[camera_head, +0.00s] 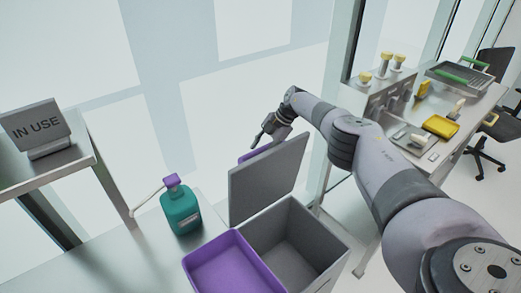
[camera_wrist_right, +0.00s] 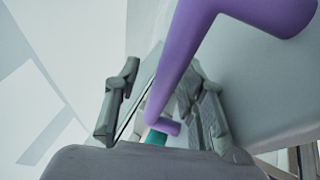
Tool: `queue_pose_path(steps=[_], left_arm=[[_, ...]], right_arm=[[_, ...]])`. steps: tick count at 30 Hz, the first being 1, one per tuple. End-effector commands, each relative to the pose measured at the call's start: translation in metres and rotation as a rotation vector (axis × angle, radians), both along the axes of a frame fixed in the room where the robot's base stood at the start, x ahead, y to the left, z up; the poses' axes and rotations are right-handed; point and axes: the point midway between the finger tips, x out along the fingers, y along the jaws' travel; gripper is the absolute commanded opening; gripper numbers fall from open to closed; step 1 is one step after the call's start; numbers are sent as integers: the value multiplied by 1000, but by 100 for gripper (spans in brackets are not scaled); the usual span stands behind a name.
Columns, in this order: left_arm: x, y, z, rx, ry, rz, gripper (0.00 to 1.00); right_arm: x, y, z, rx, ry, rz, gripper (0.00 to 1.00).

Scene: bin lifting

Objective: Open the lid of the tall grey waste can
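The grey waste can (camera_head: 303,240) stands low in the middle of the head view, its dark inside in plain sight. Its grey lid (camera_head: 265,182) stands raised, nearly upright, at the can's far-left edge. A purple handle (camera_head: 254,153) shows just behind the lid's top edge. My right gripper (camera_head: 264,134) is above and behind that edge, close to the handle. In the right wrist view the purple handle (camera_wrist_right: 182,62) runs between the spread fingers of my right gripper (camera_wrist_right: 165,110); contact cannot be told. My left gripper is not in view.
A purple tray (camera_head: 232,262) sits at the can's front left. A teal bottle with a purple pump (camera_head: 181,210) stands on the steel surface beside it. An "IN USE" sign (camera_head: 36,130) is at left. A bench with yellow items (camera_head: 440,126) is at right.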

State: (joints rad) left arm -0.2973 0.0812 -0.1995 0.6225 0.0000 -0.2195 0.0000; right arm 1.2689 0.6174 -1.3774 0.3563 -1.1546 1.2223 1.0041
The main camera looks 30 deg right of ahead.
Motion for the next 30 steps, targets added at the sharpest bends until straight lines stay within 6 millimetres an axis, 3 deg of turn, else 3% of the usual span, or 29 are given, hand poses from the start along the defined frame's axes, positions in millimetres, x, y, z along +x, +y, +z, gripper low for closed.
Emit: queue_pose_path(steps=[11, 24, 30], left_arm=[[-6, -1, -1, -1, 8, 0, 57], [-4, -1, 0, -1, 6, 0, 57], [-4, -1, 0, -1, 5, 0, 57]], right_arm=[[-4, -6, 9, -3, 3, 3, 38], [-26, -39, 83, -1, 0, 1, 38], [-31, -47, 101, -2, 1, 1, 38]])
